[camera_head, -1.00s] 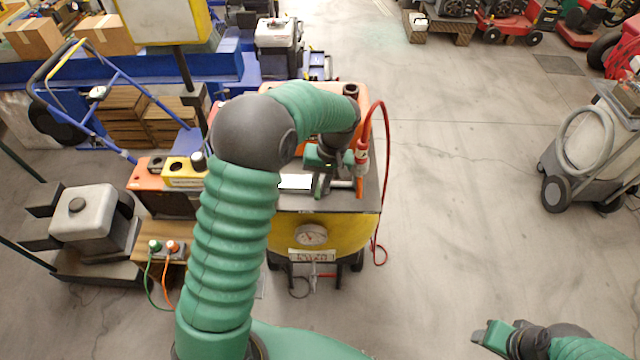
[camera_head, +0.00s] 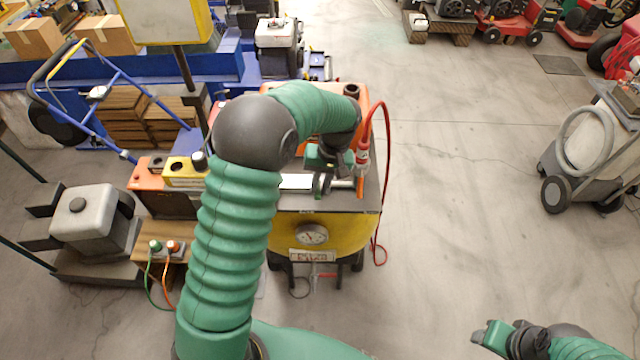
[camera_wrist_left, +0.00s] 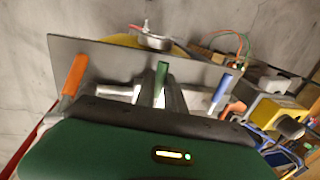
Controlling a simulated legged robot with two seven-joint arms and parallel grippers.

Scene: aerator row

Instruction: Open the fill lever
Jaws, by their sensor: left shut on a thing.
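A yellow tank cart (camera_head: 345,232) with a dark flat top stands in front of me. In the left wrist view, three coloured levers show on it: orange (camera_wrist_left: 75,75), green (camera_wrist_left: 161,78) and blue (camera_wrist_left: 221,88). No label tells which is the fill lever. My left gripper (camera_head: 322,182) is above the tank top, shut on the green lever as far as I can see; its dark fingers (camera_wrist_left: 172,100) are at that lever. The arm hides part of the top. My right gripper (camera_head: 490,336) is at the lower right, away from the tank, its jaws unclear.
A red hose (camera_head: 386,150) loops along the tank's right side. A dial gauge (camera_head: 312,234) is on its front. A grey engine unit (camera_head: 92,218) and a wooden stand with plugs (camera_head: 165,246) are left. The floor to the right is open up to a wheeled machine (camera_head: 595,150).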

